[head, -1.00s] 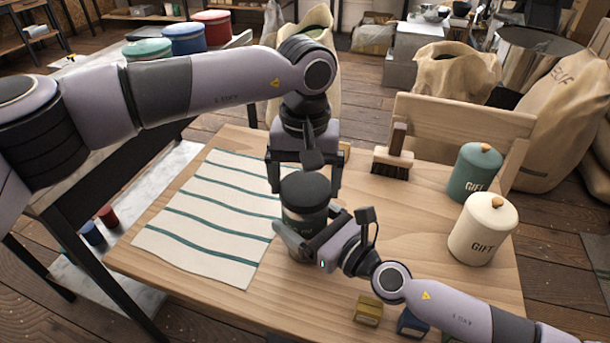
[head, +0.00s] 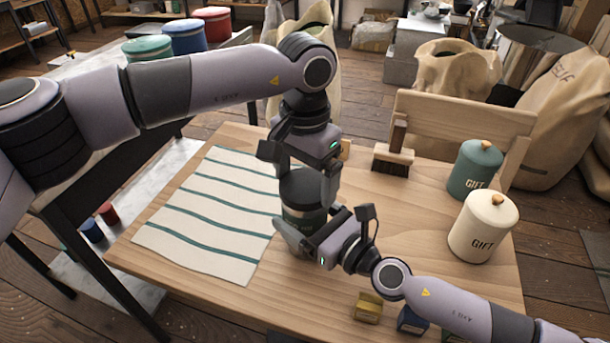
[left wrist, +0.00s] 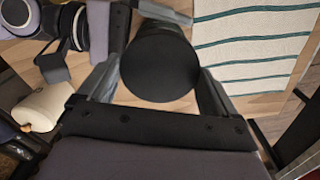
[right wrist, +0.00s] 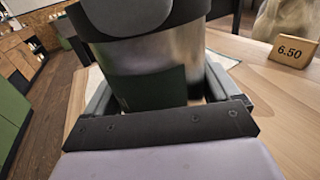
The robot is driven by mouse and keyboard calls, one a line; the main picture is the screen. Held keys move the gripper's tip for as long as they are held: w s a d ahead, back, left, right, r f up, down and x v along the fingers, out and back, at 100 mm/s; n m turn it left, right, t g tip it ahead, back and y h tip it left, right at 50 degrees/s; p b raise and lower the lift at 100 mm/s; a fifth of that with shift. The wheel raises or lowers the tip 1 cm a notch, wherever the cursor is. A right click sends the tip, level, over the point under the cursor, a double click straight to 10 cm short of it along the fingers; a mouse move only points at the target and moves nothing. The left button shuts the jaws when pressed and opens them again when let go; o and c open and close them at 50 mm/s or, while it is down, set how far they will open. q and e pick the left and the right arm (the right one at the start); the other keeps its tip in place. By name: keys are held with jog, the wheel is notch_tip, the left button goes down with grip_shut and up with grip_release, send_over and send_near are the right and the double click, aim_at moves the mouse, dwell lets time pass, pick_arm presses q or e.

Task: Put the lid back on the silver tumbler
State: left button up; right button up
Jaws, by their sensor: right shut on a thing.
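The silver tumbler (right wrist: 193,68) with a dark green label stands upright near the table's middle; in the head view (head: 303,220) the fingers partly cover it. The black round lid (left wrist: 160,68) is on top of the tumbler; whether it is fully seated I cannot tell. My left gripper (head: 302,185) points down from above, with one finger on each side of the lid, very close to its edge; whether they press on it I cannot tell. My right gripper (head: 303,240) is shut on the tumbler's body from the right, below the lid.
A striped cloth (head: 208,213) lies left of the tumbler. A brush (head: 393,158), a teal canister (head: 474,170) and a cream canister (head: 482,228) stand to the right. Small yellow (head: 368,308) and blue (head: 412,321) boxes sit at the front edge. A price sign (right wrist: 293,50) stands behind.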

pick_arm(q)
jog(key=shift+o, duration=0.2)
jog(key=shift+r, duration=2.25)
